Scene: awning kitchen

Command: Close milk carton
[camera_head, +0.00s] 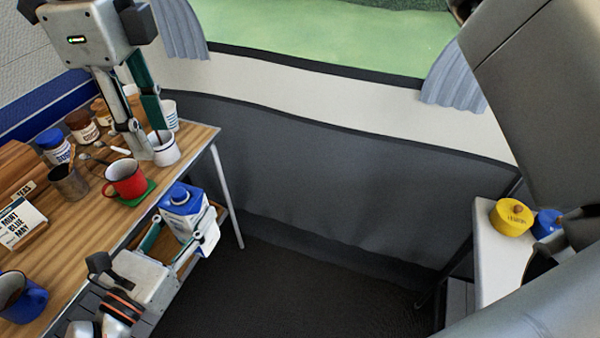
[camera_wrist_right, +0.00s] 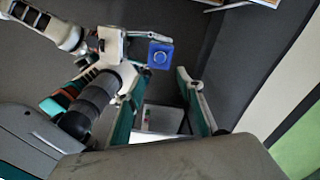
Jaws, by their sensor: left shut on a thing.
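The milk carton (camera_head: 186,208), white with a blue top and a blue cap (camera_head: 178,190), is held upright beside the table edge. My left gripper (camera_head: 182,236) is shut around its lower part. The blue carton top also shows in the right wrist view (camera_wrist_right: 160,50), with a round shape on it; whether the cap is fully down cannot be told. My right gripper (camera_head: 145,150) is above the table, pointing down by a white mug (camera_head: 166,152). In the right wrist view its fingers (camera_wrist_right: 162,118) are apart with nothing clearly gripped, and the carton is beyond them.
A white counter with a yellow pot (camera_head: 511,218) stands at right. The floor between is clear.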

